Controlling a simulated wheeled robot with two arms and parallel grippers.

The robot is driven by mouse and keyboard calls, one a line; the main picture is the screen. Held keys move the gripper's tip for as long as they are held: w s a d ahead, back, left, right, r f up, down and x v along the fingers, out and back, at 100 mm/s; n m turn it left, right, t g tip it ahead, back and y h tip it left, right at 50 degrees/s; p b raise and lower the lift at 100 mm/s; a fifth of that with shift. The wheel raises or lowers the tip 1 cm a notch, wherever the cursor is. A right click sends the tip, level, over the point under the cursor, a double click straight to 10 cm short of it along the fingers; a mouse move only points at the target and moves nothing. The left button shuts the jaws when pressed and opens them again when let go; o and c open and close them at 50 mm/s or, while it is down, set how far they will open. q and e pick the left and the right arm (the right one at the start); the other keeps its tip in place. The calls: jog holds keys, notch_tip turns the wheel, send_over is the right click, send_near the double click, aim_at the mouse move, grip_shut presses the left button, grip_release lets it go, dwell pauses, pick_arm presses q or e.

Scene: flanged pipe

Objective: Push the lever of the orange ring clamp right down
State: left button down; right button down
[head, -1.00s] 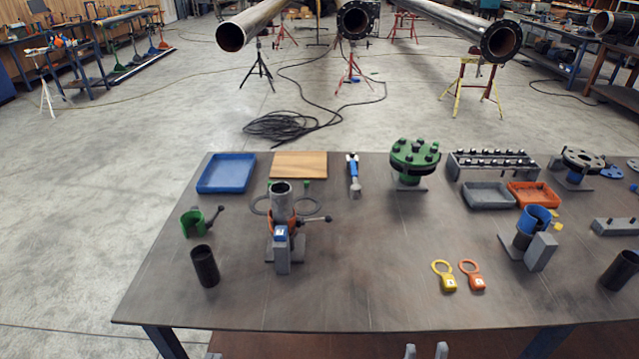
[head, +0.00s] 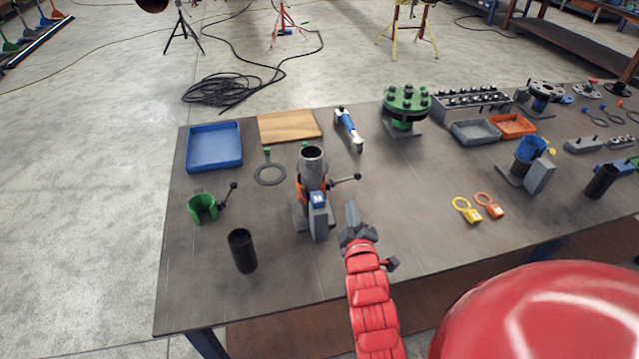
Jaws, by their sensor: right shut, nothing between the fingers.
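The orange ring clamp (head: 300,189) sits around a grey upright pipe (head: 312,165) on a stand with a grey and blue block in front. Its lever (head: 345,180) sticks out to the right, with a dark knob at the end, roughly level or slightly raised. My right gripper (head: 351,208) is shut and empty. It shows below and slightly right of the lever knob, apart from it in the picture, above the table. My left gripper is not in view.
A green clamp (head: 202,209) with its own lever and a black tube (head: 242,251) stand left. A blue tray (head: 214,147), wooden board (head: 289,126) and blue-handled tool (head: 349,129) lie behind. Yellow and orange tags (head: 490,206) lie right. The table (head: 420,180) is clear between.

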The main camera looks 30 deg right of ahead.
jog(key=p, duration=0.4)
send_near(346, 180)
jog(key=w+d+r, duration=0.1)
jog(key=w+r, duration=0.2)
jog(key=w, duration=0.1)
jog(key=d+f, duration=0.1)
jog(key=w+d+p, duration=0.1)
jog(key=d+f+p, duration=0.1)
jog(key=shift+w+d+f, duration=0.25)
jog(key=shift+d+f, duration=0.05)
jog(key=m+b, duration=0.1)
jog(key=f+m+b, duration=0.1)
jog(key=b, duration=0.1)
jog(key=shift+d+f+m+y, duration=0.2)
jog(key=shift+m+y, duration=0.1)
jog(key=shift+y, duration=0.1)
jog(key=shift+s, duration=0.1)
